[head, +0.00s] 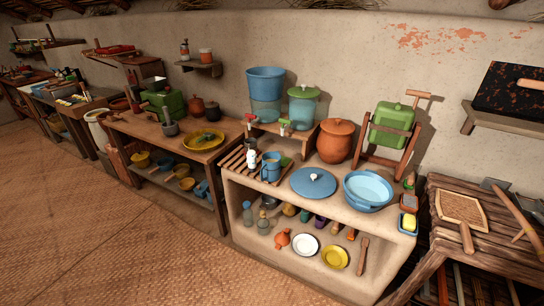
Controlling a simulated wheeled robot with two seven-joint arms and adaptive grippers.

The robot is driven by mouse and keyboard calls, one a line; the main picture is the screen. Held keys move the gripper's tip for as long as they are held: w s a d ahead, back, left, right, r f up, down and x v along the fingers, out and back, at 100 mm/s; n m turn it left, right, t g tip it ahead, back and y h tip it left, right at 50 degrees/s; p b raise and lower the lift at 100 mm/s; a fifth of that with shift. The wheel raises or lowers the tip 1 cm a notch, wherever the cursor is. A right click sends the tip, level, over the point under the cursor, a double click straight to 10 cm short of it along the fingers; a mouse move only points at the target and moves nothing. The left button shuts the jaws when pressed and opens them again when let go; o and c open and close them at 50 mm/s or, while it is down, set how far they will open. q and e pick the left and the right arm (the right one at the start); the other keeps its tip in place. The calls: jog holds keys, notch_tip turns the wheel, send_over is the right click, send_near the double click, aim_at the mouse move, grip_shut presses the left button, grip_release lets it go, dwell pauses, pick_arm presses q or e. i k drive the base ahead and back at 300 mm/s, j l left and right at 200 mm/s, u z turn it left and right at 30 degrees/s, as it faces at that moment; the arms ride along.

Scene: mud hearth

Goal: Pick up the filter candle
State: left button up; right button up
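A small white upright object (251,160), which looks like the filter candle, stands on a slatted wooden rack (236,160) at the left end of the clay counter. It is small in view, so its exact shape is hard to tell. A blue mug (270,167) stands close to its right. Neither of my grippers shows in the head view.
Blue (265,84) and green-lidded (303,105) water vessels with taps stand on a wooden stand behind. A clay pot (335,141), blue lid (313,182) and blue basin (368,190) crowd the counter. The woven floor (100,235) in front is clear.

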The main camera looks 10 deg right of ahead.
aim_at(252, 155)
jog(key=i+j+z, duration=0.3)
jog(key=j+z, duration=0.25)
jog(key=i+j+z, duration=0.3)
jog(key=j+z, duration=0.2)
jog(key=j, duration=0.4)
jog(key=i, duration=0.05)
